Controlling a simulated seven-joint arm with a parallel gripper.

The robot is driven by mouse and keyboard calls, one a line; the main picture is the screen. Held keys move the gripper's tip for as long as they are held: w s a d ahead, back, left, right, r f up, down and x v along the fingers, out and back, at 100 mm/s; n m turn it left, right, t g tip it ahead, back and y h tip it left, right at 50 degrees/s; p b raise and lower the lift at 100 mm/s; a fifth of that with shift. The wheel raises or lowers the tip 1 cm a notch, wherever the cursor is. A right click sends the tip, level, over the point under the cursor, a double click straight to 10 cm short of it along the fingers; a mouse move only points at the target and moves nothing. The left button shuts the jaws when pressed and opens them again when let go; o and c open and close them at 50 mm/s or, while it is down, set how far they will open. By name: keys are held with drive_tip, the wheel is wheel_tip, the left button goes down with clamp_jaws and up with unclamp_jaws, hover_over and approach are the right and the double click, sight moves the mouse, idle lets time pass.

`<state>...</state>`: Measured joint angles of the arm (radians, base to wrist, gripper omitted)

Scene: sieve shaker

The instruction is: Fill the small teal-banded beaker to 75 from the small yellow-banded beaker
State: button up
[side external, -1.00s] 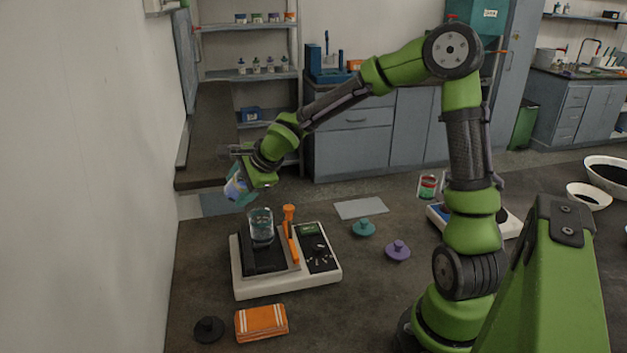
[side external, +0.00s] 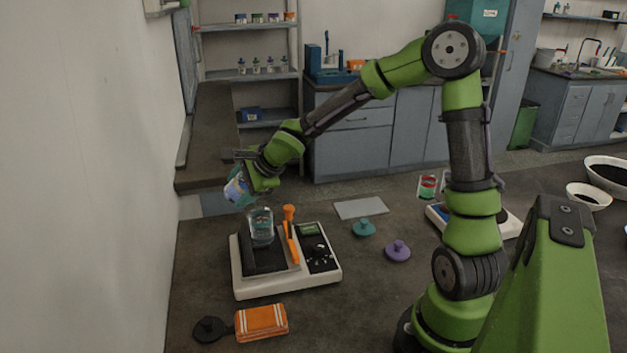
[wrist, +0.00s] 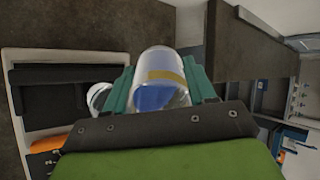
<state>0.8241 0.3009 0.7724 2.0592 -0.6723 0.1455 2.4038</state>
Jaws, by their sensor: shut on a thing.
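My gripper (side external: 250,186) is shut on the yellow-banded beaker (wrist: 163,76), a clear vessel with blue contents. In the side view it is tilted, above and slightly left of another clear beaker (side external: 261,229). That beaker stands upright on the dark plate of the white device (side external: 285,285); its band colour and fill level are too small to read. In the wrist view my teal fingers hold the yellow-banded beaker from both sides, and part of a clear beaker (wrist: 98,97) shows beside it, partly hidden. No stream between the beakers can be made out.
An orange lever (side external: 290,226) rises close beside the standing beaker. An orange cloth (side external: 261,321) and a black knobbed disc (side external: 208,329) lie in front. Teal (side external: 363,228) and purple (side external: 398,251) knobbed lids lie to the right. A wall is close on the left.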

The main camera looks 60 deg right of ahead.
drive_tip(key=shift+s+f, duration=0.1)
idle(0.6)
drive_tip(key=shift+a+r+t, duration=0.1)
drive_tip(key=shift+r+t, duration=0.1)
drive_tip(key=shift+t, duration=0.6)
idle(0.9)
drive_tip(key=shift+r+t+p, duration=0.4)
drive_tip(key=shift+t+p, duration=0.7)
drive_tip(key=shift+p, duration=0.3)
idle(2.5)
drive_tip(key=shift+d+f+g, duration=0.2)
drive_tip(key=shift+f+g, duration=0.2)
drive_tip(key=shift+g, duration=0.8)
drive_tip(key=shift+a+f+g, duration=0.15)
drive_tip(key=shift+g, duration=0.15)
